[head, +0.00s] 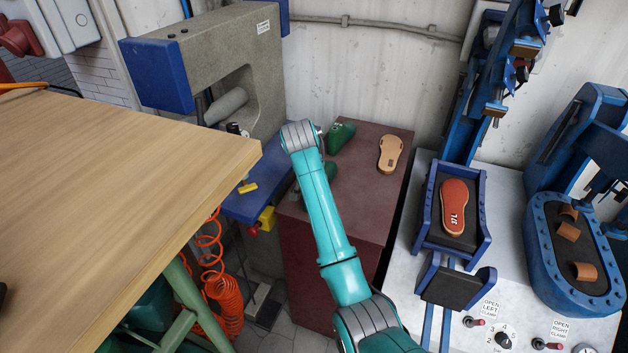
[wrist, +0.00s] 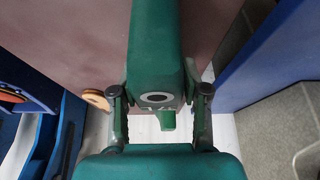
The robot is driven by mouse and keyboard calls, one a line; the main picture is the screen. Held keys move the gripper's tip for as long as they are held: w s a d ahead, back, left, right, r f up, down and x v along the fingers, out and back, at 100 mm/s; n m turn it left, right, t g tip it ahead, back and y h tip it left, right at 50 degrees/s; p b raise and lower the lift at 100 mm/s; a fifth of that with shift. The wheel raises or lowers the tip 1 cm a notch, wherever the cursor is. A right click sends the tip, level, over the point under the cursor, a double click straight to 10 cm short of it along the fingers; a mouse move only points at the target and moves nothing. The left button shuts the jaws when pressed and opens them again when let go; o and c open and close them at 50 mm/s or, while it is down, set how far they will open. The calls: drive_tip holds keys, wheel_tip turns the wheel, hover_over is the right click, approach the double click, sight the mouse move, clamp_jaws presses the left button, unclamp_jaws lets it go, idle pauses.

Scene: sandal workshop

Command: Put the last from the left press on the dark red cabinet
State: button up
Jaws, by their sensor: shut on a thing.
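The last (wrist: 152,45) is green, with a dark ring and a marking on its near end. It fills the middle of the wrist view, between the two fingers of my gripper (wrist: 160,97), which is shut on it. The dark red cabinet (head: 357,190) stands in the middle of the head view, and its top (wrist: 85,35) lies beneath the last. In the head view my arm hides much of the grip; green shows beside it over the cabinet top (head: 331,172). I cannot tell whether the last touches the top.
A tan sole (head: 390,153) lies at the cabinet's back right. A grey and blue press (head: 225,60) stands at the left, behind a wooden table (head: 110,170). At the right, a white bench (head: 510,225) carries blue clamps and a red sole (head: 454,206). The cabinet's front right is clear.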

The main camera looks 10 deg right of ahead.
drive_tip(key=shift+f, duration=0.25)
idle(0.5)
drive_tip(key=o, duration=1.2)
drive_tip(key=shift+f, duration=0.1)
